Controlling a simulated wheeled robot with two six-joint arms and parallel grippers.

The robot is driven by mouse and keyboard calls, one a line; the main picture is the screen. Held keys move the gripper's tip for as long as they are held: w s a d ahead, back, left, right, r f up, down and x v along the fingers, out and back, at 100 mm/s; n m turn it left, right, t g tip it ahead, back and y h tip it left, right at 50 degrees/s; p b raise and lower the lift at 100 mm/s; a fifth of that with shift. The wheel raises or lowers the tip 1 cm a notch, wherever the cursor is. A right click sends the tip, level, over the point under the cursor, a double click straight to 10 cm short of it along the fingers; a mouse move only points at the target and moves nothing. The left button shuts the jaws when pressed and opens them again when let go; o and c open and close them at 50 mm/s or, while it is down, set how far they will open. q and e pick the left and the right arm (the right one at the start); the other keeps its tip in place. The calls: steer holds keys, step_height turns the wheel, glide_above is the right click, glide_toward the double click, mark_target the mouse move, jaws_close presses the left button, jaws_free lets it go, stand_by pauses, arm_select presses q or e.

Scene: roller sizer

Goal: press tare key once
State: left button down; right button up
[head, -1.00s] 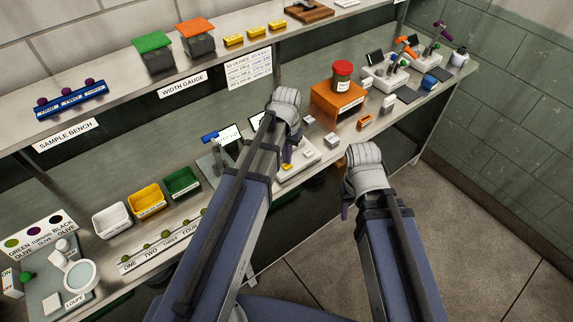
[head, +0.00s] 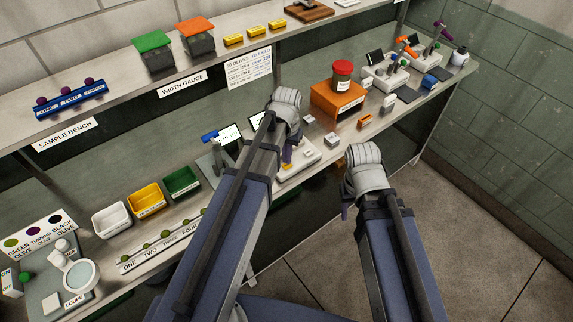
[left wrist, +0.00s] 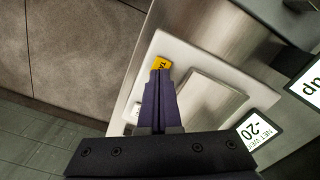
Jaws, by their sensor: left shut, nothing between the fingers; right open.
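In the left wrist view the yellow tare key (left wrist: 161,64) sits at the corner of the white scale (left wrist: 180,44), beside its metal pan (left wrist: 207,100). My left gripper (left wrist: 161,73) is shut and empty, with its fingertips at the key's edge and partly covering it. I cannot tell whether they touch or press it. The scale display (left wrist: 258,130) reads about -20. In the head view my left gripper (head: 287,155) is over the scale (head: 308,152), which my arm partly hides. My right gripper (head: 346,205) is in front of the bench edge, away from the scale; its fingers are mostly hidden.
An orange stand (head: 337,100) with a red-topped jar (head: 342,72) is right of the scale. Small blocks lie near it. White, yellow and green bins (head: 182,182) stand to the left. The floor at the right is clear.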

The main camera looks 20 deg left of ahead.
arm_select(q)
steer(key=shift+f, duration=0.3)
steer(key=shift+f+b, duration=0.5)
steer(key=shift+b, duration=0.25)
steer(key=shift+r, duration=0.1)
steer(key=shift+r+p, duration=0.9)
steer(key=shift+p, duration=0.1)
step_height(320, 180, up, 5)
steer(key=p, duration=0.5)
